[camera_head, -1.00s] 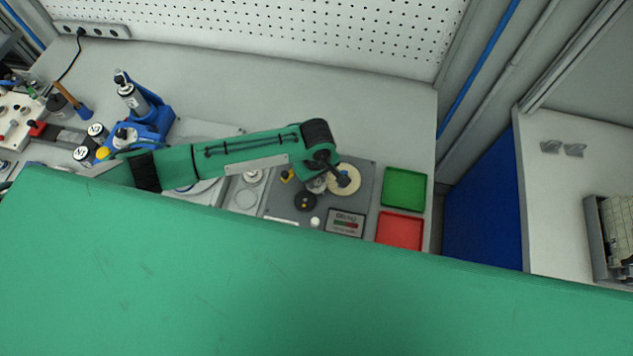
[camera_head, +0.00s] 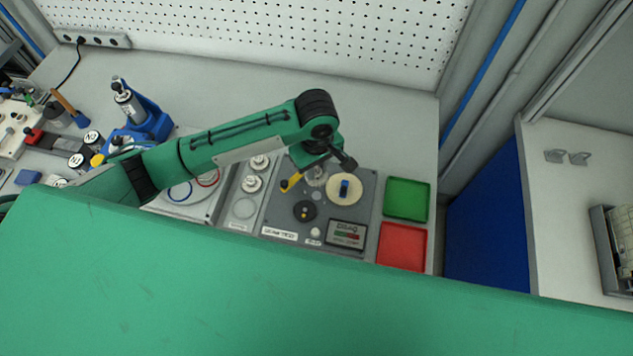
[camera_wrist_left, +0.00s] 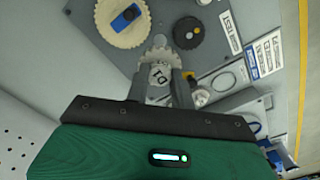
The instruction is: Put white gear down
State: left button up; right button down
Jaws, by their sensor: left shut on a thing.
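A small white gear (camera_wrist_left: 160,50) shows in the left wrist view, between the fingers of my left gripper (camera_wrist_left: 162,82). The gripper is shut on its marked hub, over the grey test plate (camera_wrist_left: 75,8). In the head view the left gripper (camera_head: 317,163) points down at the back of the grey plate (camera_head: 282,220), with the pale gear (camera_head: 316,178) under it. I cannot tell whether the gear touches the plate. A larger cream toothed disc (camera_head: 333,196) with a blue block (camera_head: 345,188) lies just right of it. My right gripper is not in view.
A black knob (camera_head: 304,211), a yellow part (camera_head: 291,182) and a small display (camera_head: 346,234) are close by on the plate. A green tray (camera_head: 407,199) and a red tray (camera_head: 402,246), both empty, are to the right. The bench behind is clear.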

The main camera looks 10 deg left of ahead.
aim_at(316, 171)
pick_arm(q)
notch_tip(316, 171, up, 10)
jog(key=b, duration=0.1)
jog(key=shift+a+f, duration=0.1)
